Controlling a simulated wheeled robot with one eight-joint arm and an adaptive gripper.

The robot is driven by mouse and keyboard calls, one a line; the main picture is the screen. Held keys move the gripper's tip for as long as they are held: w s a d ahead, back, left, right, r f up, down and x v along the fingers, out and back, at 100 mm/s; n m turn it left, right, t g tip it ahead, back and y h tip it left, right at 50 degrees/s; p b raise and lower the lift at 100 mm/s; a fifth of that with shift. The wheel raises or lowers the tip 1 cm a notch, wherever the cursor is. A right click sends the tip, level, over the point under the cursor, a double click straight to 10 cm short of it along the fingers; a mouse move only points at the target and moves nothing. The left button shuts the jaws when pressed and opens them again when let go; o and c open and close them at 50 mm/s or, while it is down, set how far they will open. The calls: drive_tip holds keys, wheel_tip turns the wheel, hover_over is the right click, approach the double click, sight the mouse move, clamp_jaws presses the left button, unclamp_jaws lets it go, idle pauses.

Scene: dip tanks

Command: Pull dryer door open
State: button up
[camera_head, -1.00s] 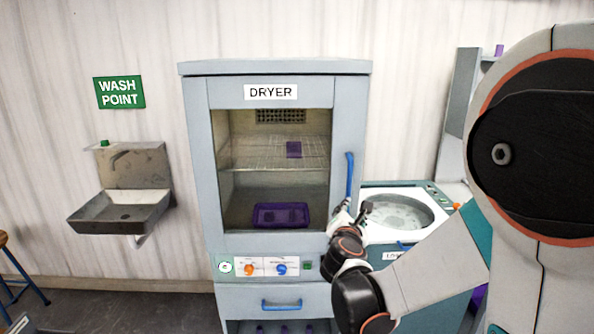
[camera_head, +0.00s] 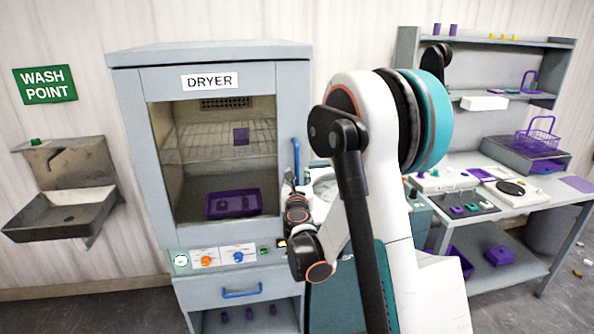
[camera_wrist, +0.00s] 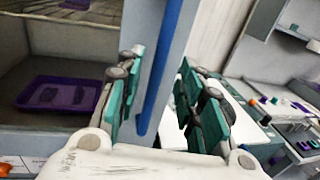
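The dryer (camera_head: 295,95) is a grey cabinet with a glazed front door, which looks shut. Its blue vertical bar handle (camera_head: 296,160) is at the door's right edge. My gripper (camera_head: 290,179) is at the handle's lower part in the head view. In the wrist view my gripper (camera_wrist: 163,100) is open, with teal-padded fingers apart on either side of the blue handle (camera_wrist: 161,75). I see gaps between the handle and both fingers. Through the glass, a purple tray (camera_head: 233,214) sits on the dryer floor and a purple block (camera_head: 241,136) on the wire shelf.
A sink (camera_head: 62,205) under a WASH POINT sign (camera_head: 45,83) is on the left wall. A round-topped tank stands right of the dryer, mostly hidden by my arm. A workbench (camera_head: 540,195) with shelves is at the right. A drawer with a blue handle (camera_head: 242,293) is below the door.

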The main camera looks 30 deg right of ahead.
sight(297, 170)
drive_tip(key=x, duration=0.6)
drive_tip(key=shift+w+d, duration=0.15)
drive_tip(key=shift+w, duration=0.05)
clamp_jaws()
